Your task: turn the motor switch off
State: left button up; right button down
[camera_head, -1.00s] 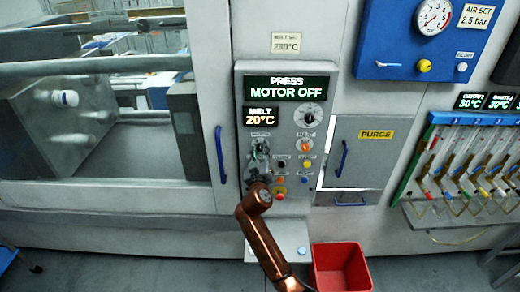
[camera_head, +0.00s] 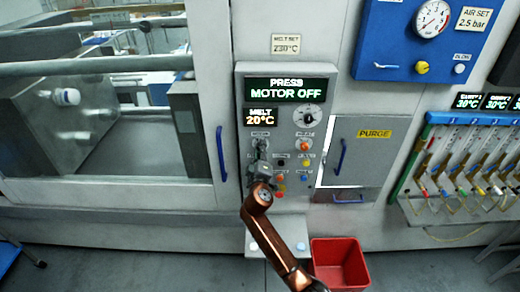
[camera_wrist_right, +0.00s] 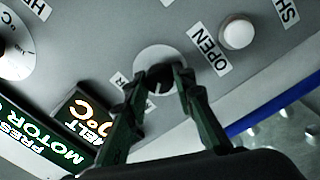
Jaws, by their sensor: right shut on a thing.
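The motor switch is a dark knob (camera_wrist_right: 158,74) on a pale round plate (camera_wrist_right: 152,53), seen in the right wrist view. My right gripper (camera_wrist_right: 160,84) is shut on this knob, one finger on each side. In the head view my right gripper (camera_head: 260,150) reaches up to the panel's left column and hides the knob. The screen (camera_head: 289,90) above reads PRESS MOTOR OFF. The knob's exact turn position is hard to tell. My left gripper is not in view.
The grey control panel (camera_head: 326,110) carries a melt display (camera_head: 260,117), a dial (camera_head: 307,117) and several coloured buttons close by. A white button (camera_wrist_right: 238,34) labelled OPEN is near my fingers. A purge door (camera_head: 360,155) is to the right; a red bin (camera_head: 340,262) stands below.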

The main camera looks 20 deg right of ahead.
dwell(0.4)
jog(key=c, duration=1.6)
grip_release()
jog(key=v, duration=1.2)
jog(key=shift+f, duration=0.2)
